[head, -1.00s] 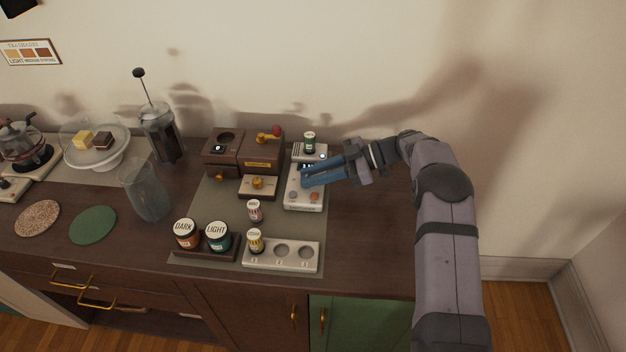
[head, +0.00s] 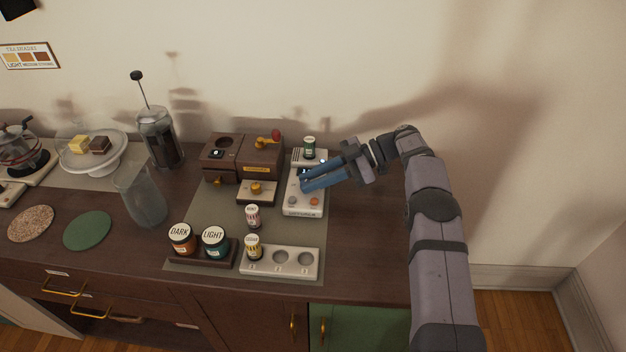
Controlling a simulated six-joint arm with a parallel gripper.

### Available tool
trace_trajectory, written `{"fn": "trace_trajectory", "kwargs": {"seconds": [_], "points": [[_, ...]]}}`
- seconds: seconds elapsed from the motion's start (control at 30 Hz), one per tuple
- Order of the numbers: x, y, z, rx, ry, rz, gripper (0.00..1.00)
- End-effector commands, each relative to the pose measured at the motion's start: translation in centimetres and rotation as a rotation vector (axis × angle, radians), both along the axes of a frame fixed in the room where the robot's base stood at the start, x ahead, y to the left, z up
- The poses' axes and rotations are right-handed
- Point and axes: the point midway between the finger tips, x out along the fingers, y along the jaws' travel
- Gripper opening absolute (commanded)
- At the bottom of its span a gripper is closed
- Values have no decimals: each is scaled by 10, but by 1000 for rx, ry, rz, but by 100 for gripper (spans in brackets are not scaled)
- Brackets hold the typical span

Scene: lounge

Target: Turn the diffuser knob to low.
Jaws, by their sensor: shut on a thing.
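The white diffuser (head: 297,210) stands at the right of the grey mat in the head view, with a small green-labelled bottle (head: 309,147) at its back end. My gripper (head: 303,180) reaches in from the right, its blue fingers over the middle of the diffuser. The fingers are shut on what seems to be the diffuser knob; they hide the knob, so its pointer and setting cannot be read. A grey button and an orange button (head: 314,201) show on the diffuser's front part, in front of the fingers.
A wooden box with a red-knobbed crank (head: 263,155) stands left of the diffuser. A white holder with round wells (head: 300,272), a small pink-labelled bottle (head: 252,217) and DARK and LIGHT jars (head: 214,242) stand in front. The counter right of the diffuser is clear.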

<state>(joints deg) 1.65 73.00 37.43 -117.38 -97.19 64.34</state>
Motion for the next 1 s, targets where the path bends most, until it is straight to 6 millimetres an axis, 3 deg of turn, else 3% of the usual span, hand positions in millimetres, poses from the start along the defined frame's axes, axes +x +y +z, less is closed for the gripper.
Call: {"fn": "trace_trajectory", "kwargs": {"seconds": [0.1, 0.13, 0.2, 0.67, 1.0], "points": [[0, 1, 2, 4, 0, 0, 0], [0, 1, 2, 4, 0, 0, 26], [0, 1, 2, 4, 0, 0, 40], [0, 0, 9, 1, -1, -1, 40], [1, 1, 59, 3, -5, -1, 40]]}}
